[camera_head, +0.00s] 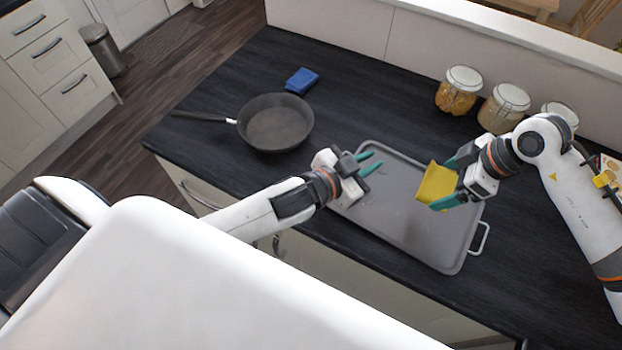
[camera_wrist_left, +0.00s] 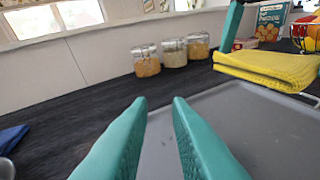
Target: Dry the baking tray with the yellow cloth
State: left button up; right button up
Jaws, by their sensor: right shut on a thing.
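The grey baking tray (camera_head: 400,215) lies on the dark counter, with a metal handle showing at its right end. It also shows in the left wrist view (camera_wrist_left: 240,125). My right gripper (camera_head: 449,181) is shut on the yellow cloth (camera_head: 434,187) over the right part of the tray. The cloth also shows in the left wrist view (camera_wrist_left: 270,66), held above the tray; I cannot tell whether its lower edge touches in the head view. My left gripper (camera_head: 372,163) is open and empty at the tray's left end, its fingers pointing over the tray. My left wrist hides the tray's left end.
A black frying pan (camera_head: 275,123) stands left of the tray, its handle pointing left. A folded blue cloth (camera_head: 302,80) lies behind it. Several glass jars (camera_head: 458,90) line the wall at the back right.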

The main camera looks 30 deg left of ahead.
aim_at(422, 186)
pick_arm(q)
jog(key=s+n, duration=0.1)
jog(key=s+a+f+n+y, duration=0.1)
jog(key=s+a+f+n, duration=0.1)
jog(key=n, duration=0.1)
jog(key=shift+y, duration=0.3)
jog(key=s+a+f+y, duration=0.1)
jog(key=a, duration=0.1)
jog(key=s+a+f+n+y, duration=0.1)
jog(key=s+a, duration=0.1)
jog(key=s+a+f+y, duration=0.1)
jog(key=a, duration=0.1)
jog(key=shift+s+a+n, duration=0.25)
jog(key=shift+n, duration=0.15)
pick_arm(e)
jog(key=shift+s+r, duration=0.1)
pick_arm(q)
jog(key=shift+w+a+f, duration=0.1)
jog(key=shift+a, duration=0.05)
jog(key=x, duration=1.1)
jog(key=shift+w+f, duration=0.3)
grip_shut()
pick_arm(e)
jog(key=a+f, duration=0.4)
jog(key=shift+s+f, duration=0.2)
jog(key=shift+f, duration=2.1)
